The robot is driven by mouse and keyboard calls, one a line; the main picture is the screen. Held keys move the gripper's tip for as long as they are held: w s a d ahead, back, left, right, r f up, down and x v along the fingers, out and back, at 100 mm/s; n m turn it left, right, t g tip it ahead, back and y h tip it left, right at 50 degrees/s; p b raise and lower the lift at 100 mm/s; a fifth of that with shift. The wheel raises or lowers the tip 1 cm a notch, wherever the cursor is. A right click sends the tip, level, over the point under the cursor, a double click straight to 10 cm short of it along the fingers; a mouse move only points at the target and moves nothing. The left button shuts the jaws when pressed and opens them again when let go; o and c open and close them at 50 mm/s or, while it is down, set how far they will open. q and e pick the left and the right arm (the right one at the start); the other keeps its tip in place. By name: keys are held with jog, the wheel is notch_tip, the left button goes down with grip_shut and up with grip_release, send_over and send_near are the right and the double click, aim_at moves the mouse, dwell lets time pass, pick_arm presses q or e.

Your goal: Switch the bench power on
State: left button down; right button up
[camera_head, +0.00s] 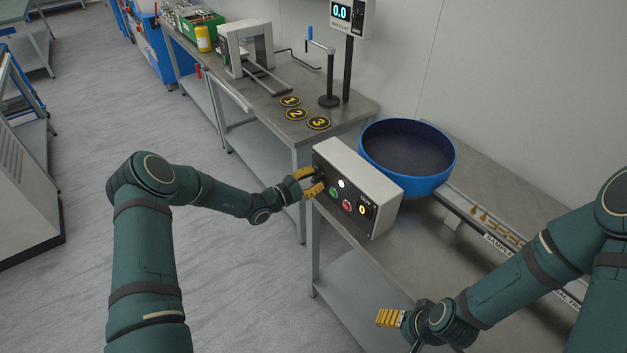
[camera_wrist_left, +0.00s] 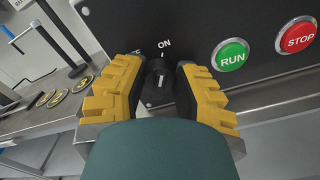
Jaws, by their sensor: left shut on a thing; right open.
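The control box (camera_head: 356,180) stands on the near bench, with a black front panel. A black rotary knob (camera_wrist_left: 158,82) sits on that panel under an "ON" label, with another partly hidden label to its left. The knob's white mark points roughly up toward ON. My left gripper (camera_wrist_left: 158,88) has its yellow fingers on both sides of the knob and is shut on it. In the head view this gripper (camera_head: 309,182) is at the left end of the panel. My right gripper (camera_head: 389,318) is open and low in front of the bench, apart from the box.
A green RUN button (camera_wrist_left: 230,55) and a red STOP button (camera_wrist_left: 296,36) are right of the knob. A blue bowl (camera_head: 408,155) stands behind the box. Numbered discs (camera_head: 296,114) lie on the far bench. A rail with small brass parts (camera_head: 495,225) runs to the right.

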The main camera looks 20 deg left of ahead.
pick_arm(q)
jog(key=shift+w+r, duration=0.1)
jog(key=shift+r, duration=0.05)
jog(key=c, duration=0.7)
grip_release()
jog(key=shift+d, duration=0.1)
jog(key=v, duration=1.2)
